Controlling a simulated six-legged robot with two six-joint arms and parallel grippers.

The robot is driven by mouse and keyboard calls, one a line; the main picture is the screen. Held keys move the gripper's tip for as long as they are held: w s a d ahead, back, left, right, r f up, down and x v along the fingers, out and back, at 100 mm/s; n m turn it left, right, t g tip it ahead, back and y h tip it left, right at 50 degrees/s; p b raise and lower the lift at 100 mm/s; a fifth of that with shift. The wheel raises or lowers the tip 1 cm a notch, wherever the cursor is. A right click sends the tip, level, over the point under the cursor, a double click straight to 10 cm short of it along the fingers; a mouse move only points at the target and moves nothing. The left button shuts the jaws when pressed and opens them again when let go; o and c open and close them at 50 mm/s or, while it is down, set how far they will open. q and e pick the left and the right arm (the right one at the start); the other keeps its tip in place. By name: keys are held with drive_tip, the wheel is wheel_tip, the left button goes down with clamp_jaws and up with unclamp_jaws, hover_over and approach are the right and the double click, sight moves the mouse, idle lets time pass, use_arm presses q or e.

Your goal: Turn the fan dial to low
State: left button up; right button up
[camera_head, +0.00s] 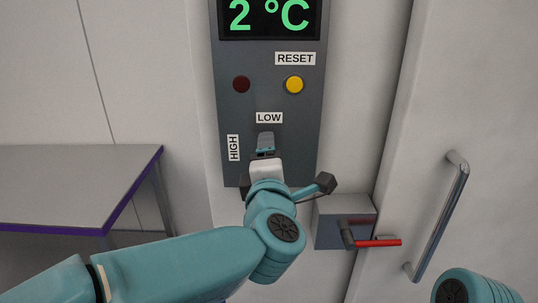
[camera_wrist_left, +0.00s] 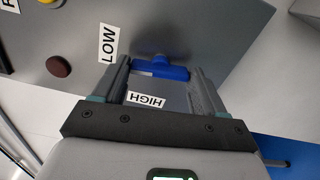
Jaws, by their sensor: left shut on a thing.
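The fan dial (camera_wrist_left: 160,70) is a blue bar knob on the grey control panel (camera_head: 297,105). The LOW label (camera_head: 269,118) is above the dial's place and the HIGH label (camera_head: 234,147) is to its left. My left gripper (camera_wrist_left: 160,75) is shut on the dial, one finger at each end of the bar. In the wrist view the bar lies nearly crosswise, with LOW (camera_wrist_left: 108,43) off its left end and HIGH (camera_wrist_left: 147,100) below it. In the head view my left gripper (camera_head: 265,150) hides the dial. My right gripper is out of view.
A dark red button (camera_head: 241,84) and a yellow button (camera_head: 294,85) under RESET sit higher on the panel, below a green-digit display (camera_head: 268,16). A grey box with a red-handled lever (camera_head: 378,242) and a door handle (camera_head: 442,220) are right. A table (camera_head: 70,185) is left.

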use_arm(q)
drive_tip(key=shift+m, duration=0.7)
drive_tip(key=shift+f, duration=0.1)
drive_tip(key=o, duration=1)
drive_tip(key=shift+s, duration=0.1)
drive_tip(key=shift+o, duration=0.2)
drive_tip(key=s+b, duration=0.3)
drive_tip(key=s, duration=1.3)
drive_tip(key=shift+s, duration=0.15)
